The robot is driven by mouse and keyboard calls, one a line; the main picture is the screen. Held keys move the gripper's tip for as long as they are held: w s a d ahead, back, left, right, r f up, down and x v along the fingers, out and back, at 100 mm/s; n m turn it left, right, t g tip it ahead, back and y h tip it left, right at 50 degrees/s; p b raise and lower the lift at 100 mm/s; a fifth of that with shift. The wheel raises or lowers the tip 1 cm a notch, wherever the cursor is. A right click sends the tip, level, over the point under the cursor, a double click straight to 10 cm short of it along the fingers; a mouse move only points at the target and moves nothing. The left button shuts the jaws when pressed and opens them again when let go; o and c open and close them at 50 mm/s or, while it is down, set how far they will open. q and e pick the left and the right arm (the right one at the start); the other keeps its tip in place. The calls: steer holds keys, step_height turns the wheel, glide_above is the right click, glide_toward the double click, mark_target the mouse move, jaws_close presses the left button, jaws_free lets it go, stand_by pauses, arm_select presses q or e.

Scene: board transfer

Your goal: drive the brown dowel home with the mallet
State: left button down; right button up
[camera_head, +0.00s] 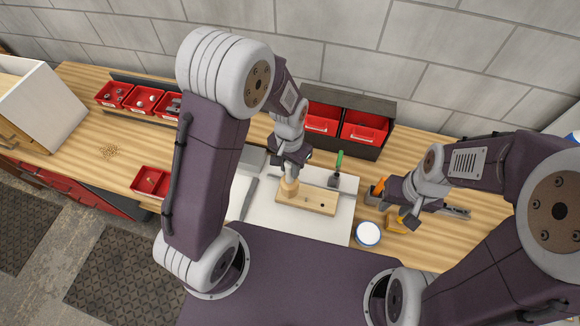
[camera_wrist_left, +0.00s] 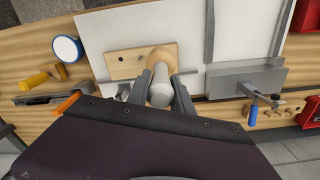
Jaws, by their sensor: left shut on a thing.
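My left gripper (camera_head: 289,178) is shut on the mallet (camera_head: 289,189), over the left part of the wooden board (camera_head: 318,205). In the left wrist view my left gripper (camera_wrist_left: 163,92) has its fingers on both sides of the mallet's pale shaft (camera_wrist_left: 159,93). A round wooden head (camera_wrist_left: 161,57) is beyond it, over the board (camera_wrist_left: 122,66). The board has a dark hole near one end. I cannot make out the brown dowel; the mallet may hide it. My right gripper (camera_head: 401,214) is at the right beside a yellow-orange object (camera_head: 391,224); its fingers are unclear.
The board lies on a white sheet (camera_head: 341,226). A green-handled tool (camera_head: 338,165) is behind it. A white round container (camera_head: 368,233) stands right of the sheet. Red bins (camera_head: 365,132) stand at the back, and a red tray (camera_head: 151,181) at the left. A grey block (camera_wrist_left: 247,81) borders the sheet.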

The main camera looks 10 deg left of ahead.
arm_select(q)
step_height(320, 180, up, 5)
steer(key=p, duration=0.4)
steer(key=shift+r+p, duration=0.1)
steer(key=shift+p, duration=0.25)
